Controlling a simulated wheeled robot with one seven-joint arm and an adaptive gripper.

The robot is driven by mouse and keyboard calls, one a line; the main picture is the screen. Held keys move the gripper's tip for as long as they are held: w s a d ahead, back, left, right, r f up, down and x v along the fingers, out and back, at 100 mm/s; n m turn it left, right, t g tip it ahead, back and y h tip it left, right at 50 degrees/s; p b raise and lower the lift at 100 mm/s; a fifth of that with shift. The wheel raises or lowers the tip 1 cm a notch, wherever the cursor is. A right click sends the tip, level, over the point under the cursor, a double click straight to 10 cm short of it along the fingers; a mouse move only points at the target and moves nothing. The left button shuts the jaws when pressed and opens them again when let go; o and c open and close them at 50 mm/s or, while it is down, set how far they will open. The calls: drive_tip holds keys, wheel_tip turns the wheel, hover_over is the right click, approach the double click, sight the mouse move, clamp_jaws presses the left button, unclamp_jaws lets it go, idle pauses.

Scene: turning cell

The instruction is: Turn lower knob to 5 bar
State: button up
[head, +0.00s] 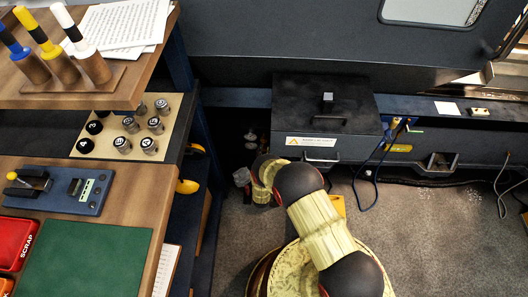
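My arm reaches up from the lower middle and bends toward the dark gap between the bench and the machine. A small grey part at its far end (242,177) seems to be my gripper. It is too small and partly hidden, so its fingers cannot be made out. Small grey round fittings (251,141) show dimly just above it, apart from it in the picture. I cannot tell whether they are the knobs. No pressure scale or 5 bar mark can be read.
A bench at left has a tray of round-topped tools (130,125), a blue fixture (60,190), a green mat (85,262) and a red scrap bin (14,240). A dark lidded box (325,110) stands right of my gripper. Cables (372,175) hang beside it. Grey floor is open at lower right.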

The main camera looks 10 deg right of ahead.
clamp_jaws()
drive_tip(key=n, duration=0.4)
drive_tip(key=shift+a, duration=0.1)
drive_tip(key=shift+a+n, duration=0.1)
drive_tip(key=shift+n, duration=2.2)
drive_tip(key=o, duration=0.5)
unclamp_jaws()
drive_tip(key=shift+o, duration=0.4)
